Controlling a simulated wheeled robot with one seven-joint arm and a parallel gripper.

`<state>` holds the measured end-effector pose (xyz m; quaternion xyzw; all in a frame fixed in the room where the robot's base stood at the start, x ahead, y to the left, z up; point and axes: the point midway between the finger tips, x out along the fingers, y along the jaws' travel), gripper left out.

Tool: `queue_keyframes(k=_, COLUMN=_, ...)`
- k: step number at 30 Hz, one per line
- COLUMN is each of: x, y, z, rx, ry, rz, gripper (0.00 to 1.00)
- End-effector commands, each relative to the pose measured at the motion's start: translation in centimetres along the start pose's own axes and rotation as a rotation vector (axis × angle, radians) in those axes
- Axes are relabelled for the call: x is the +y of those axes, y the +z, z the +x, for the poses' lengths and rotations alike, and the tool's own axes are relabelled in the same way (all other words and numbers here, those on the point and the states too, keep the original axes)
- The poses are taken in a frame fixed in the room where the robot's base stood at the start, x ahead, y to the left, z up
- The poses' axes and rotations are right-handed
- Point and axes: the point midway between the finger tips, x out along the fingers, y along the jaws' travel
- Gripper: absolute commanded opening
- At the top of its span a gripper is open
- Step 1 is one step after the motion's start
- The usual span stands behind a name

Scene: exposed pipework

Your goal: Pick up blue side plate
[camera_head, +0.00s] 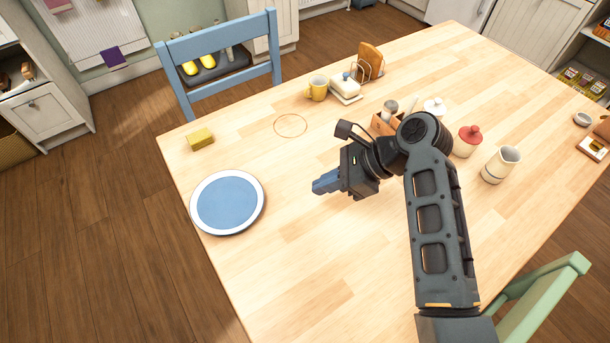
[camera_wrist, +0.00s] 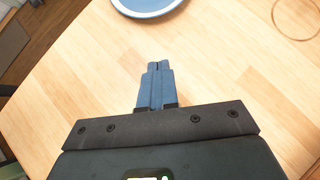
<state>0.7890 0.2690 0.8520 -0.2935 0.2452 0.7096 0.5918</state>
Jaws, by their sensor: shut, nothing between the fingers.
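The blue side plate (camera_head: 228,202) has a pale rim and lies flat near the left edge of the wooden table. Part of it also shows at the top of the wrist view (camera_wrist: 148,5), cut off by the frame edge. My gripper (camera_head: 318,188) is to the right of the plate and apart from it, above the table. In the wrist view, its blue fingers (camera_wrist: 159,66) are together with nothing between them and point toward the plate.
A yellow sponge (camera_head: 200,139) lies beyond the plate. A yellow mug (camera_head: 317,88), a butter dish (camera_head: 345,86) and a toast rack (camera_head: 370,62) stand at the back. A red-lidded pot (camera_head: 467,140) and a cream jug (camera_head: 500,164) stand right of my arm. The tabletop between gripper and plate is clear.

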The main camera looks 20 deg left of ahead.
Motion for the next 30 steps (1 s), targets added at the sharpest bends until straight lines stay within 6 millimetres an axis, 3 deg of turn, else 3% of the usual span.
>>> queue_keyframes(k=15, x=0.1, y=0.0, z=9.6, rx=0.002, ry=0.003, rz=0.000, gripper=0.00)
queue_keyframes(k=21, x=0.0, y=2.1, z=11.2, rx=0.001, ry=0.001, rz=-0.002, gripper=0.00)
queue_keyframes(k=30, x=0.0, y=2.8, z=12.0, rx=0.001, ry=0.000, rz=0.000, gripper=0.00)
